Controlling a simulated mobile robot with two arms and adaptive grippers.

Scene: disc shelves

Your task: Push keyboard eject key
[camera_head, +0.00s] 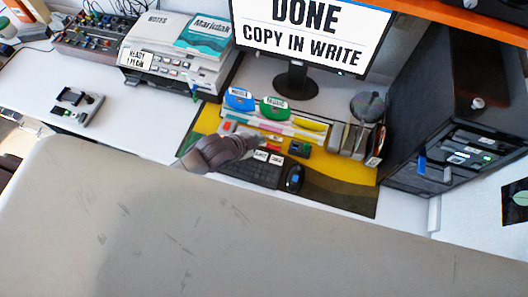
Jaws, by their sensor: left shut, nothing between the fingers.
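The black keyboard (256,174) lies on the yellow and dark desk mat (340,193). Two white labels show at its back edge. The eject key is too small to pick out. My left gripper (252,143) is a dark grey-purple shape over the keyboard's back left part, its tip pointing right. It is shut and empty and hides part of the keyboard. I cannot tell whether it touches a key. My right gripper is not in view.
The monitor (310,34) reads "DONE COPY IN WRITE". A mouse (294,179) lies right of the keyboard. Behind it stands a rack with coloured items (274,122). A black computer tower (440,110) stands right, a printer (165,60) back left. The white desk (150,110) is largely clear at left.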

